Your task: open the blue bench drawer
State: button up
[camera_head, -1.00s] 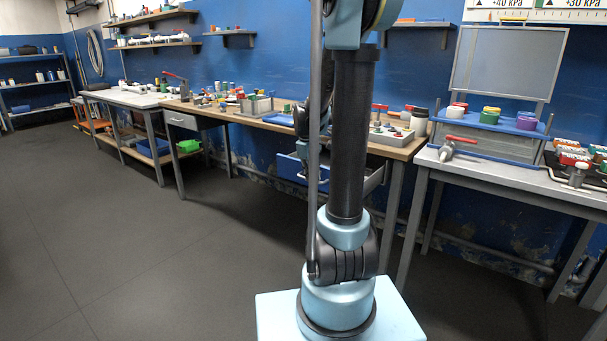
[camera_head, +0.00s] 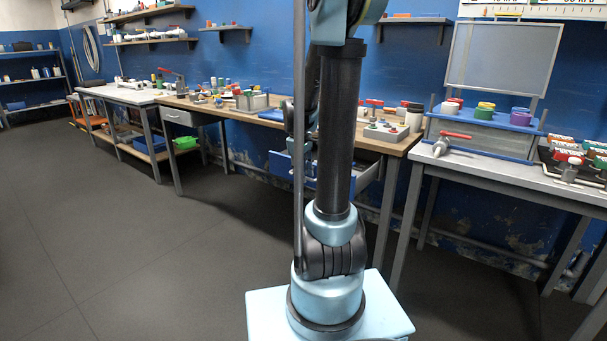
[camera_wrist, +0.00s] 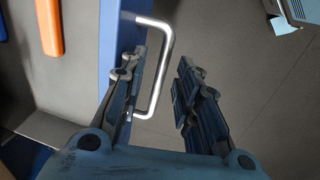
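The blue drawer (camera_head: 279,162) hangs under the wooden bench in the head view and stands out from it, partly hidden behind my arm. In the wrist view its blue front edge (camera_wrist: 110,60) runs along the left, with a shiny metal bar handle (camera_wrist: 157,82) on its outer side. My gripper (camera_wrist: 162,58) is open, with its fingers apart on either side of the handle bar. The left finger overlaps the handle's inner side; the right finger is clear of it. I cannot tell whether either finger touches. In the head view my gripper is mostly hidden behind my arm.
An orange object (camera_wrist: 50,26) lies in the grey drawer interior. The wooden bench (camera_head: 222,110) above carries several tools and jars. A grey table (camera_head: 500,176) stands to the right. The floor (camera_head: 110,240) at the front left is clear.

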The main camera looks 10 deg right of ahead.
jog(key=shift+r, duration=0.1)
notch_tip(320, 180, up, 12)
jog(key=s+a, duration=0.1)
jog(key=shift+s+a+f, duration=0.15)
jog(key=shift+a+f, duration=0.1)
jog(key=shift+a, duration=0.15)
jog(key=shift+s, duration=0.1)
dwell(0.4)
jog(key=s+a+f+m, duration=0.1)
jog(key=s+f+m, duration=0.1)
jog(key=s+f, duration=0.3)
jog(key=s+a+f+m+y, duration=0.1)
jog(key=s+f+m, duration=0.2)
jog(key=s, duration=0.9)
jog(key=s+a+f+m, duration=0.1)
jog(key=s+f+m, duration=0.1)
jog(key=s+f, duration=0.4)
jog(key=shift+s+f+m+t+y, duration=0.3)
jog(key=shift+s+m+t, duration=0.1)
jog(key=shift+s, duration=0.85)
jog(key=shift+w+f, duration=0.2)
jog(key=shift+w, duration=0.25)
